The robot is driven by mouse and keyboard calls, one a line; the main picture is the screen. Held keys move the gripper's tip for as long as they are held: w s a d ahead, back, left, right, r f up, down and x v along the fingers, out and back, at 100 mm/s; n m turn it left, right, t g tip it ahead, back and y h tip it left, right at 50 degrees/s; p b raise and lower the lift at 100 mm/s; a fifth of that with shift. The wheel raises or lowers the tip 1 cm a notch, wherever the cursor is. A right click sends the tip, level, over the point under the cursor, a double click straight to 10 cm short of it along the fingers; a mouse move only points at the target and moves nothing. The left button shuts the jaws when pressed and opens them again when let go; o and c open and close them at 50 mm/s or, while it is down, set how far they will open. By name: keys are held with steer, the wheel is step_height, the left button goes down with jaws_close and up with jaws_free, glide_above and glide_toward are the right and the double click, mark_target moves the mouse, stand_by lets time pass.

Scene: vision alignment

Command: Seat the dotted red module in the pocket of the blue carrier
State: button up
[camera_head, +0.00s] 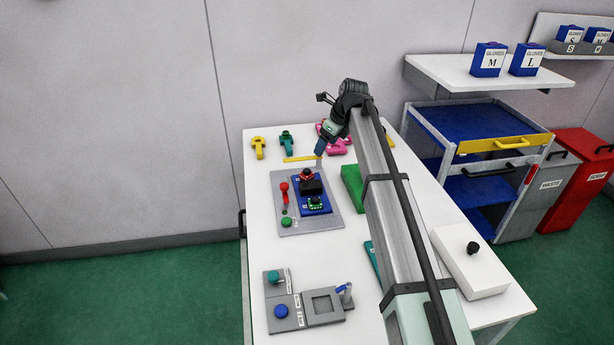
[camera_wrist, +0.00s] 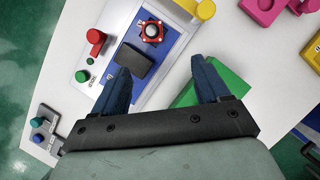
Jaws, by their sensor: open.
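The dotted red module (camera_head: 307,172) has a dark round knob on top; it also shows in the wrist view (camera_wrist: 143,33), with pale dots at its corners. It sits at one end of the blue carrier (camera_head: 325,210), seen too in the wrist view (camera_wrist: 117,52). A dark block or recess (camera_wrist: 133,63) lies beside it on the carrier; I cannot tell which. A green piece (camera_head: 316,202) is at the carrier's near end. My gripper (camera_wrist: 162,84) is open and empty, its blue fingers spread, to the near right of the module in the wrist view. The pocket is not clearly visible.
A grey base plate (camera_head: 330,221) holds the carrier, with a red handle (camera_head: 284,187) and green button (camera_head: 286,221) beside it. A green block (camera_head: 352,186) is right of the plate. A yellow bar (camera_head: 300,158) lies behind. A grey fixture (camera_head: 322,320) stands in front; bare table lies between.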

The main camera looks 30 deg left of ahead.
glide_above(307, 171)
steer(key=d, duration=0.3)
steer(key=f, duration=0.7)
steer(key=shift+w+a+f, duration=0.15)
steer(key=shift+w+f, duration=0.05)
steer(key=shift+f, duration=0.15)
steer(key=shift+x, duration=2.55)
steer(key=shift+s+a+r, duration=0.1)
steer(key=shift+s+a, duration=0.05)
steer(key=shift+s, duration=0.05)
steer(key=c, duration=1.2)
